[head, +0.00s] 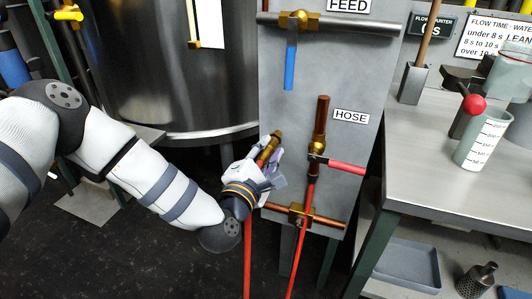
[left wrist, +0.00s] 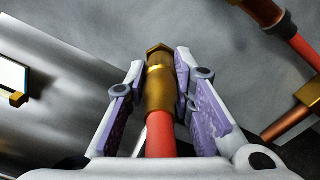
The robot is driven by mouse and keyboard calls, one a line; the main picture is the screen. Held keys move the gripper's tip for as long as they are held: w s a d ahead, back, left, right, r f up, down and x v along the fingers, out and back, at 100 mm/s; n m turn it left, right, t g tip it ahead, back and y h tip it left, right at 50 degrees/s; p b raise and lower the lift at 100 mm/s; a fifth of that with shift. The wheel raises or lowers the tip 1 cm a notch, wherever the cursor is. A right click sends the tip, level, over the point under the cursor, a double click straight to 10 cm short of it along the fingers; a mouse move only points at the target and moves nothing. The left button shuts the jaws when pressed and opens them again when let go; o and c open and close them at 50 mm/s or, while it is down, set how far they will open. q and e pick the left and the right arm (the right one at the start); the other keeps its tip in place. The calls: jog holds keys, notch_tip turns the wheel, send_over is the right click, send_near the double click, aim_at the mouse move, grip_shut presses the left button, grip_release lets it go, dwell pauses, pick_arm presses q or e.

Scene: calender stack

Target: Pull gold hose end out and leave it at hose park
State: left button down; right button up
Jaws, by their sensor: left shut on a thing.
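The gold hose end (head: 275,141) is a brass fitting on a red hose, held between the fingers of my left gripper (head: 266,160). In the left wrist view the gold hose end (left wrist: 160,82) points away from the palm, with a finger on each side and the red hose (left wrist: 161,135) running back between them. In the head view it is tilted, left of the copper pipe (head: 321,118) beside the HOSE label (head: 350,117), and apart from that pipe. I cannot tell which part is the hose park. My right gripper is not in view.
A grey panel (head: 360,60) carries a lower copper pipe with a brass valve (head: 299,214), a red handle (head: 347,167) and a blue handle (head: 290,68). A steel tank (head: 160,70) stands behind left. A bench (head: 425,170) with a measuring beaker (head: 484,135) is at right.

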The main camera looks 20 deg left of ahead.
aim_at(260, 162)
pick_arm(q)
jog(key=shift+w, duration=0.25)
jog(key=c, duration=1.3)
grip_release()
jog(key=shift+o, duration=0.3)
jog(key=shift+o, duration=1.4)
jog(key=shift+s, duration=0.15)
jog(key=shift+s+r+p, duration=0.1)
jog(key=shift+s+p, duration=0.5)
jog(key=shift+s, duration=0.5)
jog(key=shift+s+a+p, duration=0.15)
jog(key=shift+s+p, duration=0.7)
jog(key=shift+s, duration=1.4)
